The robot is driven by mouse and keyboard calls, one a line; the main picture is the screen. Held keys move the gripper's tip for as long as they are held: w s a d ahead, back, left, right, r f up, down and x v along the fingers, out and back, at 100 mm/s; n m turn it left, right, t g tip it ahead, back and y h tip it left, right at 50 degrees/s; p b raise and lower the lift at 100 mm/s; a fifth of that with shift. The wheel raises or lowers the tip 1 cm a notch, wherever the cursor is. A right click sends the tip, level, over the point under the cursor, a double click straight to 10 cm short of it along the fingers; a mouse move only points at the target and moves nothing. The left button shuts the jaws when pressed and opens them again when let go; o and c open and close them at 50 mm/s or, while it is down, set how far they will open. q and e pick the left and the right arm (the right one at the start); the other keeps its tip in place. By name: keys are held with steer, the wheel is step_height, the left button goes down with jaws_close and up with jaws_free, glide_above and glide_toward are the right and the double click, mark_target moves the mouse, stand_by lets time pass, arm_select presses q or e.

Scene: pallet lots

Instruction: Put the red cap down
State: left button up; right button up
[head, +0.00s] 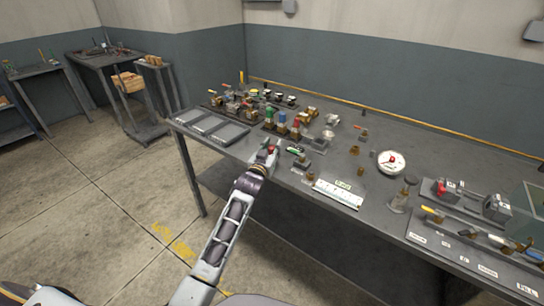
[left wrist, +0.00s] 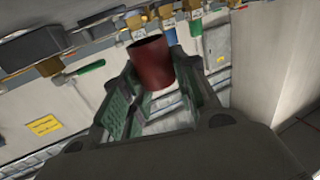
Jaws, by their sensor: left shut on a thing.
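The red cap (left wrist: 151,64) is a short dark-red cylinder between the fingers of my left gripper (left wrist: 156,84) in the left wrist view. The gripper is shut on it. In the head view my left gripper (head: 266,156) is over the front edge of the grey workbench (head: 320,166), just right of the shallow trays. Only a small red spot of the cap (head: 270,149) shows there. I cannot tell whether the cap touches the bench. My right gripper is not in view.
Shallow grey trays (head: 228,133) lie at the bench's left end. Valves with green, blue and red handles (head: 282,123) stand behind the gripper. A green-handled valve (head: 296,150) is close on its right.

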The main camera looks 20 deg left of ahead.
arm_select(q)
steer(key=shift+f, duration=0.1)
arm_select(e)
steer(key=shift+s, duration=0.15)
arm_select(q)
steer(key=shift+f, duration=1.8)
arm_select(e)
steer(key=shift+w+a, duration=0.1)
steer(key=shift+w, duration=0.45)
arm_select(q)
steer(key=shift+f+b, duration=0.1)
steer(key=shift+b, duration=0.2)
steer(key=o, duration=1)
